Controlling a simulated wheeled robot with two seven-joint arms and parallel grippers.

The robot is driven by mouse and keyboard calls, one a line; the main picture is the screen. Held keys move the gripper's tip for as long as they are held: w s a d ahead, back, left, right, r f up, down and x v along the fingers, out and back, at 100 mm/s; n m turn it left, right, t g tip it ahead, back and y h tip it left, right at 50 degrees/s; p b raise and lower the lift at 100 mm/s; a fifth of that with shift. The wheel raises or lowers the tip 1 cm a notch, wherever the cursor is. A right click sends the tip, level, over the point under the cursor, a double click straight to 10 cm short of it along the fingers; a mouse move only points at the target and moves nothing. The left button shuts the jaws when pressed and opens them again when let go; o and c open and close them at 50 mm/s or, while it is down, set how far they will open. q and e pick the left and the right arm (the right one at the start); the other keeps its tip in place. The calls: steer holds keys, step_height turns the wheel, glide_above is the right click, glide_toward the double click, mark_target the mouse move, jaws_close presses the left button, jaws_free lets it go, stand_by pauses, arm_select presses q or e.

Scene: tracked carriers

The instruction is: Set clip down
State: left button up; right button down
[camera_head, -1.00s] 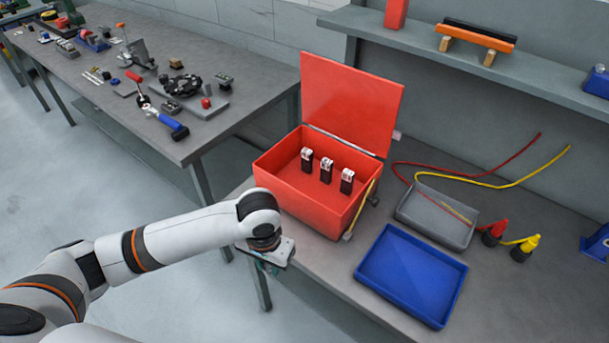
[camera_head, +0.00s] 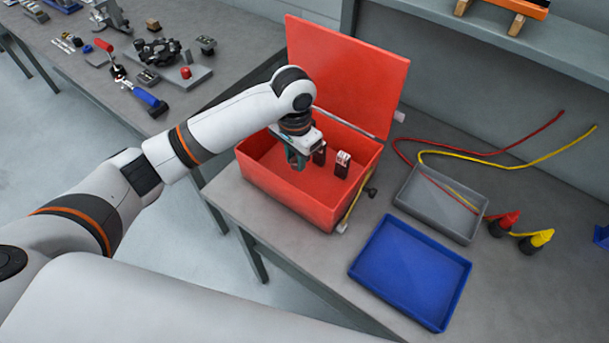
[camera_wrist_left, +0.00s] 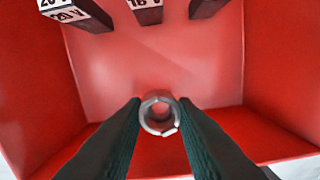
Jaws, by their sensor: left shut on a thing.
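My left gripper (camera_head: 297,160) reaches down into the open red box (camera_head: 288,202) from above. In the left wrist view its two dark fingers (camera_wrist_left: 160,122) are closed on a grey, ring-shaped clip (camera_wrist_left: 160,112) with a hollow middle. The clip is over the box's bare red floor, near one wall; I cannot tell whether it touches the floor. In the head view the clip cannot be made out. Black blocks with white labelled tops stand in the box, one at the right (camera_head: 342,164) and another (camera_head: 320,153) beside my gripper. My right gripper is out of view.
The box's red lid (camera_head: 345,75) stands open at the back. A blue tray (camera_head: 410,272) and a grey tray (camera_head: 440,203) lie to the right. Red and yellow cables (camera_head: 500,160) run behind them. Another bench (camera_head: 75,75) with tools is at the left.

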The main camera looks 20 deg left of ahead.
arm_select(q)
step_height(320, 180, down, 5)
steer(key=shift+w+f+p, duration=0.1)
steer(key=shift+w+p, duration=0.05)
steer(key=shift+p, duration=0.2)
steer(key=shift+f, duration=1.8)
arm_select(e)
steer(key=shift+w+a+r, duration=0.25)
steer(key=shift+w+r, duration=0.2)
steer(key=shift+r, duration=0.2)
arm_select(q)
steer(key=o, duration=1)
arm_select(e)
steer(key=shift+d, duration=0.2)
arm_select(q)
step_height(320, 180, up, 12)
steer(key=shift+r+b, duration=0.1)
steer(key=shift+b, duration=0.25)
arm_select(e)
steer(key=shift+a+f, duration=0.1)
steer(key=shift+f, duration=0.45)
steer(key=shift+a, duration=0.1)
